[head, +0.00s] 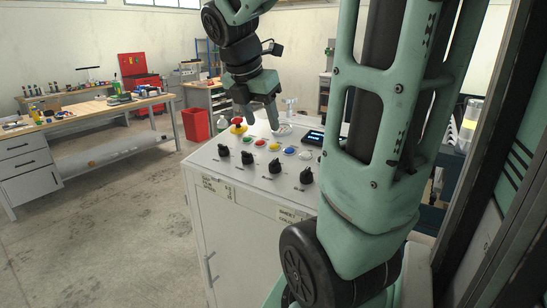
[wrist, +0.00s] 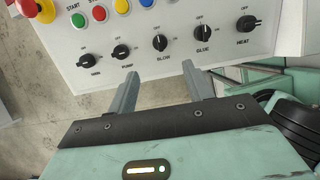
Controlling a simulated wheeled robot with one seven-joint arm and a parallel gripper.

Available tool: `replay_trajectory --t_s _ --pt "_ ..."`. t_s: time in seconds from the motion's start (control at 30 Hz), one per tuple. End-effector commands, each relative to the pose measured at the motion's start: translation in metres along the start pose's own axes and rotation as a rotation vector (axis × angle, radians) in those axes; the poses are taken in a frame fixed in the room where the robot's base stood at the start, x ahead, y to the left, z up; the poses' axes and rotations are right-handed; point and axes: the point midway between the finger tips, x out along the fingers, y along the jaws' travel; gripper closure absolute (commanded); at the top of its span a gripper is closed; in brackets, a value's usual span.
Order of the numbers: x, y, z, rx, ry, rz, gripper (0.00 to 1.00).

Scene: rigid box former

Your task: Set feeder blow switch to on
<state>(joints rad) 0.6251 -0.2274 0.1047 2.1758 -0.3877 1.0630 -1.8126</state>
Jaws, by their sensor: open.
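The blow switch (wrist: 160,42) is a black rotary knob on a white control panel (wrist: 228,58), third in a row of similar knobs. Its label reads BLOW, with small OFF lettering above it. Its grip looks roughly upright, towards OFF, but its exact angle is hard to read. The knob also shows in the head view (head: 274,167). My gripper (wrist: 161,72) is open and empty, its two fingers below the knob in the wrist view, spread to either side of it and apart from it. In the head view my gripper (head: 255,122) is above the panel's back part.
Neighbouring knobs are pump (wrist: 120,52) and glue (wrist: 203,33), close on either side. Heat (wrist: 245,24) is farther right. Coloured buttons and a red emergency stop (head: 238,126) are behind the knobs. My arm covers the panel's right part in the head view.

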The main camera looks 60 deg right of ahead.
Motion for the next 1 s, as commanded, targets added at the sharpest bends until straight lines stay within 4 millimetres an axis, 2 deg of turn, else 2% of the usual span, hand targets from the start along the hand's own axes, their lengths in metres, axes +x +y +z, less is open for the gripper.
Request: replay_trajectory --t_s 0.4,0.6,0.8,1.0 --pt "0.089 -0.001 -0.001 0.000 0.005 -0.005 0.49" --pt "0.121 0.000 -0.001 -0.001 0.002 -0.003 0.49" --pt "0.135 0.000 -0.001 0.000 0.002 0.000 0.49" --pt "0.137 0.001 -0.001 0.001 0.002 0.001 0.49"
